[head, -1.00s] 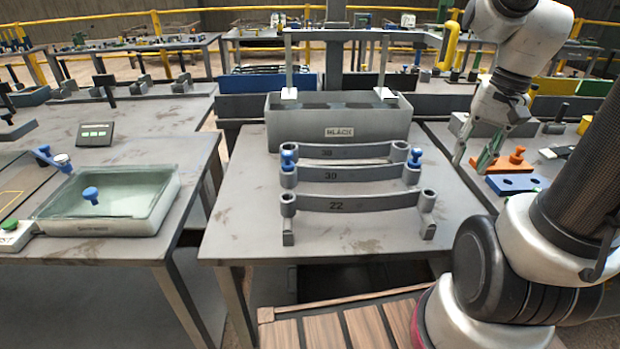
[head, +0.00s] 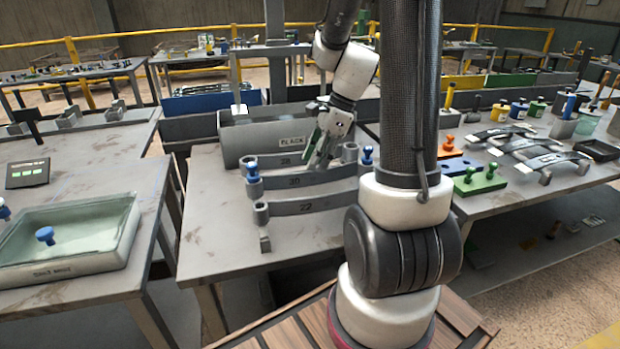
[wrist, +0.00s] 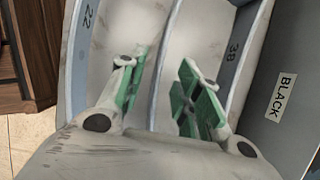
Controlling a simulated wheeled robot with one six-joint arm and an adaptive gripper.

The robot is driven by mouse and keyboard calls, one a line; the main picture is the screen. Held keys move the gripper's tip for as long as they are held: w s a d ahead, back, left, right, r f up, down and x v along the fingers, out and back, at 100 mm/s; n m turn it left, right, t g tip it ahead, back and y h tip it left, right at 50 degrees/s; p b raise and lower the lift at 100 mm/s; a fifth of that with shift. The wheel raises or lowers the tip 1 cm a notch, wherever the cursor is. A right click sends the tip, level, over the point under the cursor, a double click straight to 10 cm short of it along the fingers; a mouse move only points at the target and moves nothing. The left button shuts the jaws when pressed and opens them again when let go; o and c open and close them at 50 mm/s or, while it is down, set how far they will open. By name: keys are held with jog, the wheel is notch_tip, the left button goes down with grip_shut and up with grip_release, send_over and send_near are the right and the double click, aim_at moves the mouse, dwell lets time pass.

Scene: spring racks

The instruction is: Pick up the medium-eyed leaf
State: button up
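Three grey curved leaves stand one behind another on the middle table, marked 22 (head: 305,207), 30 (head: 292,181) and 38 (head: 288,161). Each has round eyes at its ends; the 30 leaf lies between the other two. My gripper (head: 318,153) is over the right part of the rear leaves, pointing down. In the wrist view its green-padded fingers (wrist: 165,92) are apart, between the 22 leaf (wrist: 85,25) and the 38 leaf (wrist: 235,50). A pale leaf edge (wrist: 198,40) runs between the fingers; no grip on it shows.
Blue pins (head: 252,170) stand at the ends of the rear leaves. A grey bin marked BLACK (head: 262,140) is close behind them. Coloured blocks (head: 480,180) and more leaves are on the right table.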

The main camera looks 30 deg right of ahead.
aim_at(311, 173)
jog(key=x, duration=0.5)
jog(key=shift+d+f, duration=0.1)
jog(key=shift+d, duration=0.15)
grip_shut()
